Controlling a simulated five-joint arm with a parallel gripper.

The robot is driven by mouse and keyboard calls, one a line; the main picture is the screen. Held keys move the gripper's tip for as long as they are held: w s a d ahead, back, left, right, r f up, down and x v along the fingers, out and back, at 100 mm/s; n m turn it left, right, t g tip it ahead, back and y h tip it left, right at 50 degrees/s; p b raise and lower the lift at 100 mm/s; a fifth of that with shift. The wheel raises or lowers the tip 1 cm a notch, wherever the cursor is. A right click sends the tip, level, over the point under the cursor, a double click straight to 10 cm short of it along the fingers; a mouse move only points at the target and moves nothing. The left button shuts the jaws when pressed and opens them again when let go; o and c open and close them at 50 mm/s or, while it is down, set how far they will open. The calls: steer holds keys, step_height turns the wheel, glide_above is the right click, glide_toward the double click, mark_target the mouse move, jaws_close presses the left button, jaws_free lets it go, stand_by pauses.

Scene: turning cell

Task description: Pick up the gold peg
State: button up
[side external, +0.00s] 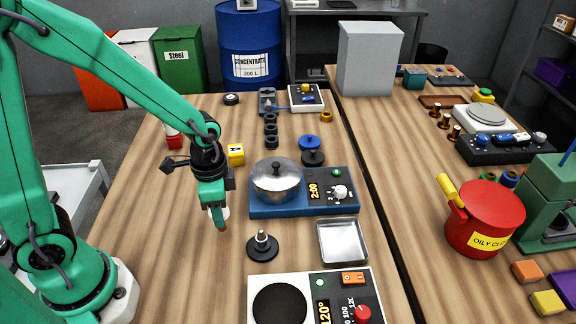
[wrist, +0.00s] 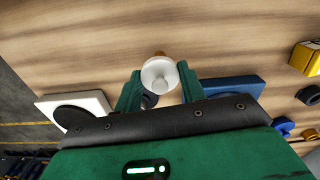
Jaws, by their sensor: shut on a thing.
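My gripper (side external: 217,212) hangs above the left wooden bench, fingers pointing down. In the wrist view its two green fingers (wrist: 160,84) stand on either side of a white-topped piece (wrist: 160,74) with a round knob and a gold-brown end. Its gold-brown end (side external: 222,226) shows just below the fingers in the side view, apart from anything else. I cannot tell if this piece is the gold peg.
A black disc with a silver pin (side external: 262,245) is right of my gripper. A yellow block (side external: 236,154) lies behind. The bench front left is clear.

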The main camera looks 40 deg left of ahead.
steer(key=r, duration=0.2)
steer(key=shift+s+d+r, duration=0.2)
steer(key=shift+d+r, duration=0.15)
steer(key=shift+r, duration=0.05)
steer(key=s+d+r, duration=0.6)
steer(key=s+d, duration=0.1)
steer(key=d, duration=0.1)
steer(key=shift+r, duration=0.2)
steer(key=shift+d, duration=0.15)
